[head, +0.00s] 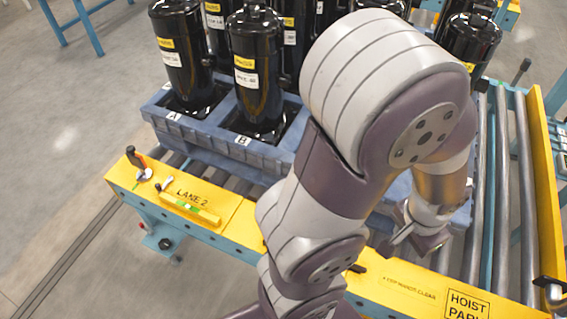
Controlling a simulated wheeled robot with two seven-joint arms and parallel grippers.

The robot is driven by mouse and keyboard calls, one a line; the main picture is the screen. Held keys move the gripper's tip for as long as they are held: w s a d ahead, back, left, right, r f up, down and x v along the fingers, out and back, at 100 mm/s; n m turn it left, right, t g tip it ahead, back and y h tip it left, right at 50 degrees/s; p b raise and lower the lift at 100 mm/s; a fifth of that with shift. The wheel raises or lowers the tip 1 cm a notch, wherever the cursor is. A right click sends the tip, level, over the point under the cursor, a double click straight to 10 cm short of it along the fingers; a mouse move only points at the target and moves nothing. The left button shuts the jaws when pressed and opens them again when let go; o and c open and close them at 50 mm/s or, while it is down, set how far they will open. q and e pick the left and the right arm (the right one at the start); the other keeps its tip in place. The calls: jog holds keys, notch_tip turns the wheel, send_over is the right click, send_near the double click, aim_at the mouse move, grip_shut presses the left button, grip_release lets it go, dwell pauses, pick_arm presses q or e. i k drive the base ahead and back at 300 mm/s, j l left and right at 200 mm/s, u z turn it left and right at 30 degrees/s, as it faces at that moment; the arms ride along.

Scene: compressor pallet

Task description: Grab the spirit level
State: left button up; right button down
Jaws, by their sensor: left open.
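The spirit level (188,207) is a slim yellow bar with a green vial. It lies flat on the yellow beam (236,222) at the front left, just below the "LANE 2" lettering. My left gripper (411,243) is open, well to the right of the level, over the rollers near the beam's back edge. My left arm partly covers the gripper and hides the middle of the beam. I cannot see clearly between the fingers. My right gripper is not in view.
A blue pallet (190,133) with several black compressors (256,75) stands on the rollers behind the beam. A small orange and black tool (136,158) and small metal pieces (164,184) lie left of the level. A yellow side rail (545,190) bounds the right.

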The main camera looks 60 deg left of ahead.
aim_at(214, 221)
jog(key=u, duration=3.25)
jog(key=z, duration=0.45)
jog(key=i+j+z, duration=0.1)
jog(key=z, duration=0.75)
jog(key=j+z, duration=0.15)
jog(key=z, duration=0.3)
jog(key=i+j, duration=0.1)
jog(key=j, duration=0.3)
jog(key=i+j, duration=0.15)
jog(key=j, duration=0.3)
jog(key=i+j, duration=0.1)
jog(key=j, duration=0.3)
jog(key=i+j, duration=0.15)
jog(key=j, duration=0.3)
